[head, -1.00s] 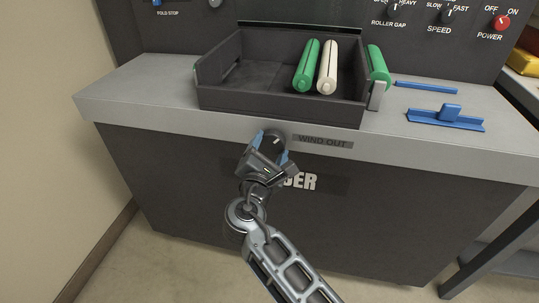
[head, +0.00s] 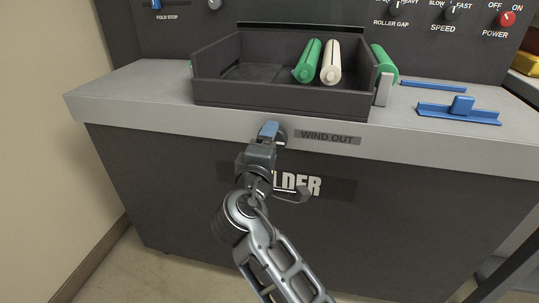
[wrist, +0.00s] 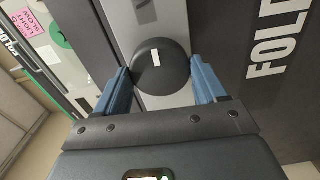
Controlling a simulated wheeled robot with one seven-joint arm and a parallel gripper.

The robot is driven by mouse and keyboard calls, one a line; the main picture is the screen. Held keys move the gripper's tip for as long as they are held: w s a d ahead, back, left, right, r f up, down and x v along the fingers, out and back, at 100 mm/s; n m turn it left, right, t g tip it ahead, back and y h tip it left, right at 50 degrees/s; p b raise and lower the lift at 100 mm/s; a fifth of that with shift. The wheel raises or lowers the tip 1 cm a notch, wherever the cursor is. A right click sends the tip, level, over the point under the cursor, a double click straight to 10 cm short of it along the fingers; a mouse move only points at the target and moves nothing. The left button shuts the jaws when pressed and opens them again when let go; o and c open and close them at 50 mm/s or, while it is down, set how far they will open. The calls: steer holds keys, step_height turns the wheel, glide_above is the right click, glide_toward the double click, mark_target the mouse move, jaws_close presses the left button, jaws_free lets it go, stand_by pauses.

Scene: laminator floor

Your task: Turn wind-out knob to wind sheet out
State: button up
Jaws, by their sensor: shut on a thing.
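The wind-out knob (wrist: 160,68) is a dark round dial with a white pointer mark, on the grey front edge of the machine. In the head view the knob (head: 280,134) is mostly hidden behind my gripper (head: 270,131), beside the WIND OUT label (head: 327,137). In the wrist view, the blue fingers of my gripper (wrist: 160,82) stand on either side of the knob, shut on it. In that view the white mark points nearly straight up the picture. No sheet can be made out.
A dark tray (head: 280,98) on the ledge holds a green roll (head: 307,61) and a cream roll (head: 331,62). Blue bars lie on the ledge (head: 420,146) to the right. A wall (head: 35,120) stands at the left.

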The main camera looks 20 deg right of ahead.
steer(key=m+b, duration=0.7)
steer(key=m, duration=0.1)
steer(key=m+b, duration=0.8)
steer(key=shift+f+m, duration=0.2)
steer(key=shift+m, duration=0.2)
steer(key=shift+r+b, duration=0.1)
steer(key=shift+b, duration=0.2)
steer(key=o, duration=1.1)
steer(key=shift+c, duration=0.2)
steer(key=p+v, duration=0.1)
steer(key=v, duration=0.6)
steer(key=shift+s+a+p, duration=0.25)
steer(key=shift+s+p, duration=0.05)
steer(key=shift+p, duration=0.05)
